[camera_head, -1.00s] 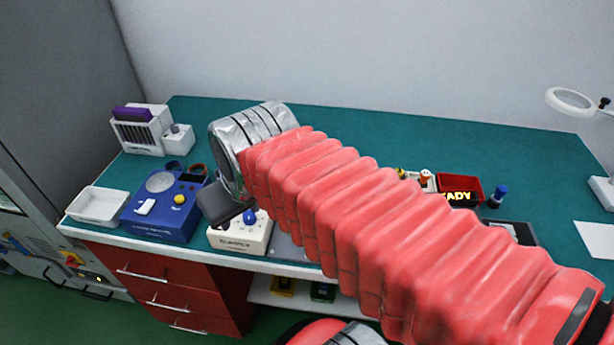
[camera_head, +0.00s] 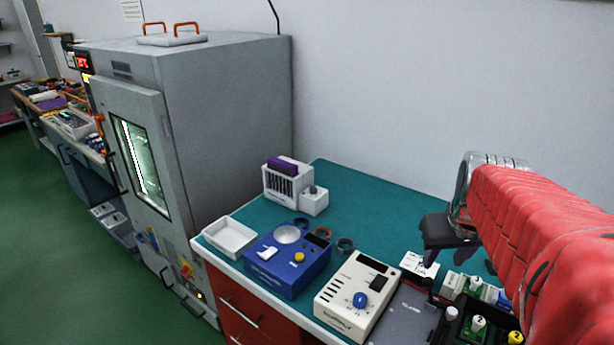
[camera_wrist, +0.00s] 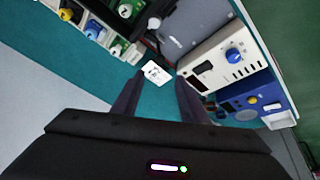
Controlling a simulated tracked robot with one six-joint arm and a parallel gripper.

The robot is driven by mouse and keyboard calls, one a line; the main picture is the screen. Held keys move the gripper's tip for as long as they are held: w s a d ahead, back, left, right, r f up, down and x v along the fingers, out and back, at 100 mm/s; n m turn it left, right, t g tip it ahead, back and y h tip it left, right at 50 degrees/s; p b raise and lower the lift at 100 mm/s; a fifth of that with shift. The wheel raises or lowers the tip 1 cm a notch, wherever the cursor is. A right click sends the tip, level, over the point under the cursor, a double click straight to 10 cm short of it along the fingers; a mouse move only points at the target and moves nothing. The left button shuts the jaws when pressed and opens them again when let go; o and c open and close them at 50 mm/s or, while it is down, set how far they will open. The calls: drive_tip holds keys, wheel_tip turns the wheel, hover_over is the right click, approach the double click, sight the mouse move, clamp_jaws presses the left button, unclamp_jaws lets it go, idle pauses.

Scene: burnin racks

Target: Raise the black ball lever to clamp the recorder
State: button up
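My gripper (camera_head: 447,257) hangs above the right part of the green bench in the head view. In the wrist view its two dark fingers (camera_wrist: 159,77) stand apart with nothing between them. Beyond the fingertips a white card with black marks (camera_wrist: 153,70) lies on the green top; it also shows in the head view (camera_head: 418,265). A grey plate (camera_head: 412,316) beside the cream box carries a small pale knob (camera_head: 451,312) at its edge. I cannot pick out a black ball lever or a recorder for certain; my arm hides part of the bench.
A cream box with a blue knob (camera_head: 355,298), a blue device (camera_head: 286,262) and a white tray (camera_head: 230,238) line the front edge. A black holder with several numbered caps (camera_head: 483,326) is at lower right. A tall grey chamber (camera_head: 225,130) stands left.

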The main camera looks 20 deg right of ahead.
sight(429, 280)
drive_tip(key=shift+f, duration=0.1)
drive_tip(key=x, duration=1.3)
drive_tip(key=shift+w+d+f, duration=0.1)
drive_tip(key=shift+w+f, duration=0.1)
drive_tip(key=shift+f, duration=0.05)
drive_tip(key=shift+c, duration=0.6)
clamp_jaws()
